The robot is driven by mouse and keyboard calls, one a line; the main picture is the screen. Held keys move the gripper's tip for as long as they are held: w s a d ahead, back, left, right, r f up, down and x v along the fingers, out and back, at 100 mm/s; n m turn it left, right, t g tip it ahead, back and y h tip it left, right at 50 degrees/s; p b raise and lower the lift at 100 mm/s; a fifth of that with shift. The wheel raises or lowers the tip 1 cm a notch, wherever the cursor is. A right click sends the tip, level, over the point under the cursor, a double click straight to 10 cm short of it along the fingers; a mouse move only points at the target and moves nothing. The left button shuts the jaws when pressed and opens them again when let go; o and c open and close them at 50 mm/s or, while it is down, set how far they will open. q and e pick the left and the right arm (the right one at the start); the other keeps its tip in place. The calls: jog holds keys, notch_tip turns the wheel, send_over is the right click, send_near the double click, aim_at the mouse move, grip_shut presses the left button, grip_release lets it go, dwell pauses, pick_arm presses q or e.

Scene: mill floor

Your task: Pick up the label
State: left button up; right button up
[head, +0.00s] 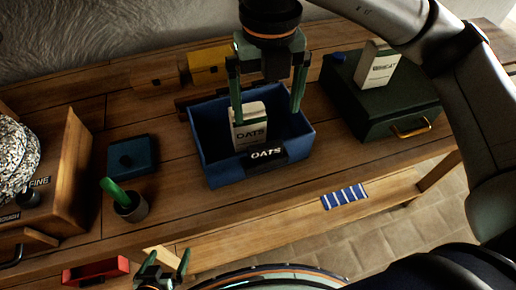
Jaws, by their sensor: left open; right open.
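A black label (265,154) reading "OATS" is on the front wall of the blue bin (218,172). A white box (249,130), also marked "OATS", stands upright inside the bin. My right gripper (267,115) is open and points down over the bin, its fingers apart on either side of the box's upper part. I cannot tell whether either finger touches the box or the bin. My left gripper (160,270) is open and empty at the bottom edge, low in front of the bench and away from the bin.
A dark green case (385,105) with a white "WHEAT" box (377,67) stands to the right. A cup (131,208) with a green handle, a blue block (132,155) and a wooden mill (58,190) are left. A striped cloth (344,196) lies on the lower shelf.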

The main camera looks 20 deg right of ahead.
aim_at(265, 145)
notch_tip(265, 145, down, 11)
jog(key=shift+f+p, duration=0.15)
jog(key=shift+p, duration=0.4)
jog(key=c, duration=1.1)
